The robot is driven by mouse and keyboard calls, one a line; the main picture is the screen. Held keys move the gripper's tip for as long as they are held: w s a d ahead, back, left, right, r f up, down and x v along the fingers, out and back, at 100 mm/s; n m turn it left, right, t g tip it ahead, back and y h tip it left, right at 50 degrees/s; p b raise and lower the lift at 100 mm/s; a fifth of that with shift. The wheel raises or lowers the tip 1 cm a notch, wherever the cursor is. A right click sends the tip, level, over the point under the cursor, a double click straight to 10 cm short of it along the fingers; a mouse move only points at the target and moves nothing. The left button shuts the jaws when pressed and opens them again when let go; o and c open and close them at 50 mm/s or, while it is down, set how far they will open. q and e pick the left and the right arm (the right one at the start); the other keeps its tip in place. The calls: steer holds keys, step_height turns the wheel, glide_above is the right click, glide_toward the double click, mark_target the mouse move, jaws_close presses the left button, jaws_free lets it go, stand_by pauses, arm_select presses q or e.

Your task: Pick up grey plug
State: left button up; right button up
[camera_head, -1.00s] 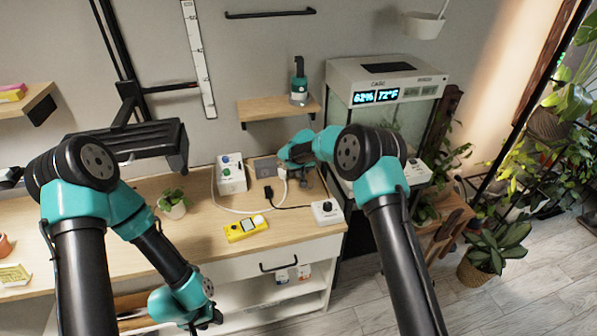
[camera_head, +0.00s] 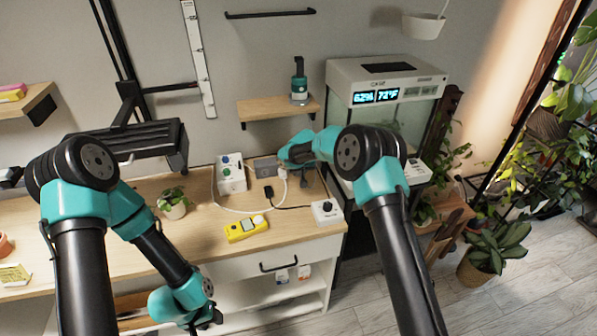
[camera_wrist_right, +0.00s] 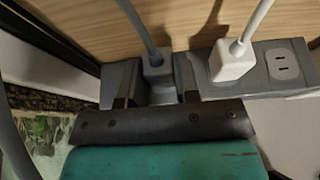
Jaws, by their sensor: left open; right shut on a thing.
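In the right wrist view, the grey plug (camera_wrist_right: 157,68) with its grey cord stands at a grey power strip (camera_wrist_right: 262,82), between the two dark fingers of my right gripper (camera_wrist_right: 156,88). The fingers are shut on it. I cannot tell whether its prongs are still in the strip. A white plug (camera_wrist_right: 232,60) sits in the strip just to its right. In the head view, my right gripper (camera_head: 303,180) is at the back right of the desk, and the arm partly hides the strip (camera_head: 265,168). My left gripper (camera_head: 208,319) is open and empty, low in front of the desk.
A white box with knobs (camera_head: 231,174), a yellow meter (camera_head: 246,228), a black plug (camera_head: 268,192), a white dial box (camera_head: 327,212) and a small potted plant (camera_head: 173,204) stand on the desk. A glass tank (camera_head: 388,95) is at the right. Cords cross the desktop.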

steer(key=shift+c, duration=0.5)
steer(key=shift+r, duration=0.15)
steer(key=shift+s+d+r, duration=0.1)
steer(key=shift+s+r, duration=0.35)
steer(key=s+d+r, duration=0.2)
steer(key=s+r, duration=0.5)
steer(key=s, duration=0.6)
steer(key=shift+d, duration=0.15)
steer(key=shift+f, duration=0.15)
